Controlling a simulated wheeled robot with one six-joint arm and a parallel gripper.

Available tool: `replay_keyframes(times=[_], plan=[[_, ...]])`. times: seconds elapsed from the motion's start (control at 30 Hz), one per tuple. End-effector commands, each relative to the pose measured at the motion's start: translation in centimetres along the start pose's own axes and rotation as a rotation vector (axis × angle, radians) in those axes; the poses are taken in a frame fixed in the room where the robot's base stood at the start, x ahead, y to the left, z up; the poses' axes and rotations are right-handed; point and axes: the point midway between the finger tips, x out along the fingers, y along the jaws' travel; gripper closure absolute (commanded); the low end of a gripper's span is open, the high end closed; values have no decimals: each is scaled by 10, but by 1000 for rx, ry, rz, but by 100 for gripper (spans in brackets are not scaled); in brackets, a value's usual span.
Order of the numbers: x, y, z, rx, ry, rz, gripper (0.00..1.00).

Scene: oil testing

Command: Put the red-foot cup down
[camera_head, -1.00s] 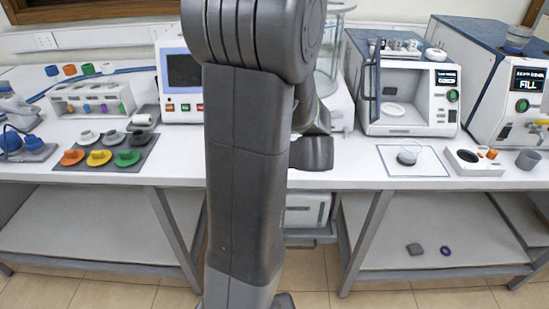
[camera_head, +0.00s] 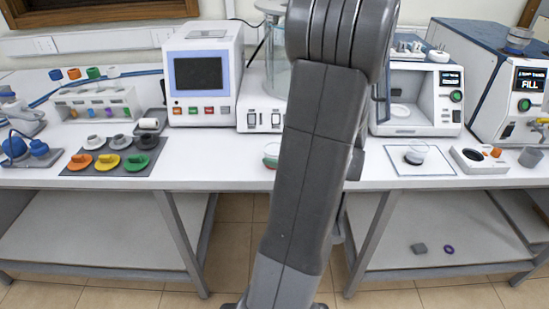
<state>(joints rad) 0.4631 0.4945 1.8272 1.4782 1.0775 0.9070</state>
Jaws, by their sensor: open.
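My arm fills the middle of the view. A dark part of it shows at its right edge, but the fingers of my gripper are hidden behind the arm.
A white instrument with a dark screen (camera_head: 199,73) stands behind the cup. A clear cup with a dark foot (camera_head: 414,158) is on a mat at right. Coloured caps lie on a dark grey mat (camera_head: 75,170) at left. The bench front between is clear.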

Motion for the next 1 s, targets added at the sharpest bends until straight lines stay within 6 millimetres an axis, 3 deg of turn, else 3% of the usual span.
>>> replay_keyframes(times=[0.4, 0.67, 0.93, 1.0], plan=[[50, 2, 1, 1, 1, 1, 21], [52, 2, 1, 1, 0, -1, 21], [52, 2, 1, 1, 0, -1, 72], [52, 2, 1, 1, 0, -1, 76]])
